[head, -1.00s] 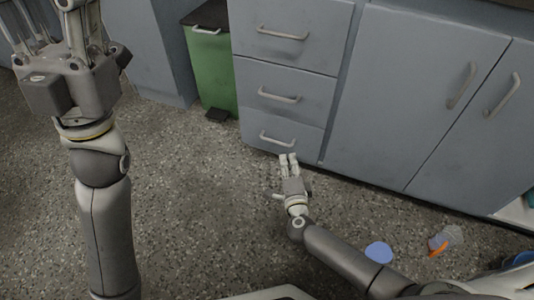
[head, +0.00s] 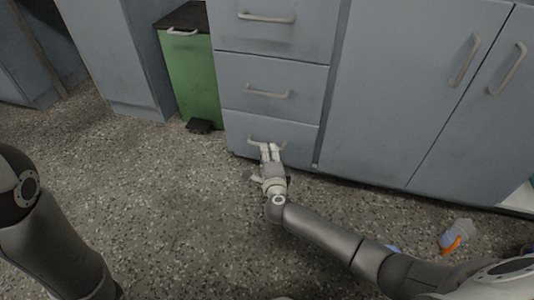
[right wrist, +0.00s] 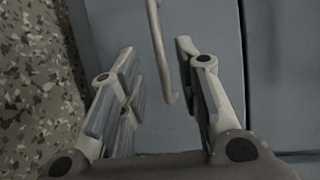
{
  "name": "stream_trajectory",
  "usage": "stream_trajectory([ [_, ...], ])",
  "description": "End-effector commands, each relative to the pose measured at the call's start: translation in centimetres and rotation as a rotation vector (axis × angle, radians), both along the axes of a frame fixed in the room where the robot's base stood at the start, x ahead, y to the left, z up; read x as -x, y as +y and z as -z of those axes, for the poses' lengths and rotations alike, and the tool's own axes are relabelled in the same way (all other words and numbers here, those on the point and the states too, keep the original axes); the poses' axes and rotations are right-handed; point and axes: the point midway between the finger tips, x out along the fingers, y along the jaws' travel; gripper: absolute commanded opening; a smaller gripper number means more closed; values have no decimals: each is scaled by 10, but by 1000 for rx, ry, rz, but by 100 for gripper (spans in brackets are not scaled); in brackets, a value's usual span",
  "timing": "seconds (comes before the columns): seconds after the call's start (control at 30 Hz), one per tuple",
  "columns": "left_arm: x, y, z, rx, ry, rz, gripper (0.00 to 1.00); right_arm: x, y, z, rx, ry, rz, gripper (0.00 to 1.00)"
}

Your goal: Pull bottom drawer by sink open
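The bottom drawer (head: 240,130) is the lowest of three grey drawers, and it looks closed. Its light metal handle (head: 255,142) is partly covered by my right gripper (head: 269,148), which is at the handle. In the right wrist view, the handle (right wrist: 160,55) runs down between the two fingers of my right gripper (right wrist: 155,75). The fingers are apart, with a gap on both sides of the bar. My left gripper is out of the head view; only my left arm shows at the lower left.
A bottle with an orange part (head: 455,238) lies on the floor at the right. The speckled floor (head: 170,210) before the drawers is clear.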

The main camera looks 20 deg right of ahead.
Motion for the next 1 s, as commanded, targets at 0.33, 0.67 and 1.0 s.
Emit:
stream_trajectory([
  [0.33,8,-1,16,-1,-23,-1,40,-32,-6,7,0,-1,0,31],
  [0.67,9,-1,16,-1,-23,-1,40,-34,-7,6,0,0,0,31],
  [1.0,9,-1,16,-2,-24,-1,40,-34,-7,6,0,0,0,0],
])
